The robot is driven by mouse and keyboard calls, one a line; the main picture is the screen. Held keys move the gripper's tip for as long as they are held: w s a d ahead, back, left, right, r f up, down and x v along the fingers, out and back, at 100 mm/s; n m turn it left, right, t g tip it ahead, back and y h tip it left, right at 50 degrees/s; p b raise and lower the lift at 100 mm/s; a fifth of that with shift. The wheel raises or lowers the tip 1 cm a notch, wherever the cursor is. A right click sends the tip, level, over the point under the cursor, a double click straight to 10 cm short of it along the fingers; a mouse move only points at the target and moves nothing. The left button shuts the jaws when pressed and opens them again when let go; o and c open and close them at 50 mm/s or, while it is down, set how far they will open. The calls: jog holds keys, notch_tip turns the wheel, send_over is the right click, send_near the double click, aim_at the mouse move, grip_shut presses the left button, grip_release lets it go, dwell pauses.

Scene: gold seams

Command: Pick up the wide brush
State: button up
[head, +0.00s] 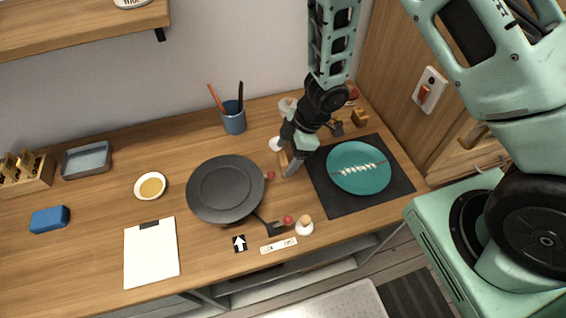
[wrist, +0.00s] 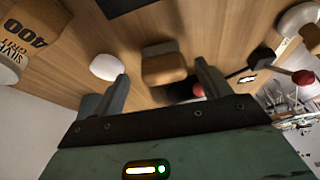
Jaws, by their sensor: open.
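A tan wooden block-like piece (wrist: 164,68), which looks like the wide brush, lies on the wooden counter between my fingertips in the wrist view, blurred. A dark part shows beside it. In the head view a wooden piece (head: 283,160) shows beside my gripper (head: 290,163), partly covered by it. My gripper points down over the counter between the black round pan and the dark mat. In the wrist view my gripper (wrist: 160,78) has its two fingers apart, one on each side of the wooden piece. I cannot tell whether they touch it.
A teal plate (head: 345,181) lies on a dark mat (head: 322,205) to the right. A black pan (head: 226,188) is to the left. A blue cup (head: 233,122) with sticks stands behind. A white-bodied jar (head: 304,228) and red-tipped clamp (head: 288,220) are in front.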

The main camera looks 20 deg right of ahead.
aim_at(283, 163)
jog(key=shift+s+x, duration=0.2)
jog(key=shift+x, duration=1.65)
jog(key=c, duration=1.1)
jog(key=shift+o, duration=0.2)
notch_tip(283, 163, up, 10)
jog(key=shift+p, duration=0.75)
